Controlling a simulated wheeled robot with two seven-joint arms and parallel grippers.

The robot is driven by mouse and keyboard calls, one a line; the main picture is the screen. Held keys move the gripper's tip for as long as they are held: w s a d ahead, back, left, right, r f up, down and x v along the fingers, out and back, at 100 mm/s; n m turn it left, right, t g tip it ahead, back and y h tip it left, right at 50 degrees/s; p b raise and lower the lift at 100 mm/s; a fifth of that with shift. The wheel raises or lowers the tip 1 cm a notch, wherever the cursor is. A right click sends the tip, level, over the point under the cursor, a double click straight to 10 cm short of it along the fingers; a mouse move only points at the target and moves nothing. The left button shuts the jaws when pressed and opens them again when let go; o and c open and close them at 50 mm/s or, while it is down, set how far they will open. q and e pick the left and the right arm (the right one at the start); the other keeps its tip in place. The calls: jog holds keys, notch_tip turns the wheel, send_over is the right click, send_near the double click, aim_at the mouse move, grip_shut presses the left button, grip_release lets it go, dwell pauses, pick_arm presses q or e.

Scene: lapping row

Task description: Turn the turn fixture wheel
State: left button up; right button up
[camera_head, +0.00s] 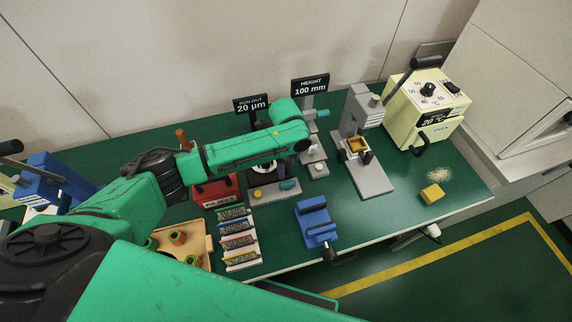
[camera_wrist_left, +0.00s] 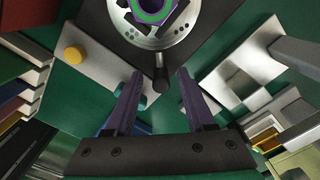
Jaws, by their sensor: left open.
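The turn fixture wheel (camera_wrist_left: 150,32) is a silver disc with a green ring at its centre, at the top of the left wrist view. A short dark handle (camera_wrist_left: 161,78) sticks out from its edge. My left gripper (camera_wrist_left: 159,73) is open, with one dark purple finger on each side of the handle; I cannot tell whether they touch it. In the head view, the wheel (camera_head: 263,168) is mostly hidden behind my green left arm, below the "RUN-OUT 20 µm" sign (camera_head: 251,104). My right gripper is not in view.
A height gauge stand (camera_head: 314,158) and a grey press (camera_head: 369,165) stand right of the fixture. A blue vise (camera_head: 316,223), a red box (camera_head: 215,191), labelled racks (camera_head: 238,240) and a wooden tray (camera_head: 201,240) are nearby. A cream heater (camera_head: 425,112) stands at right.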

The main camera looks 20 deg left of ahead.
pick_arm(q)
grip_shut()
dwell(1.3)
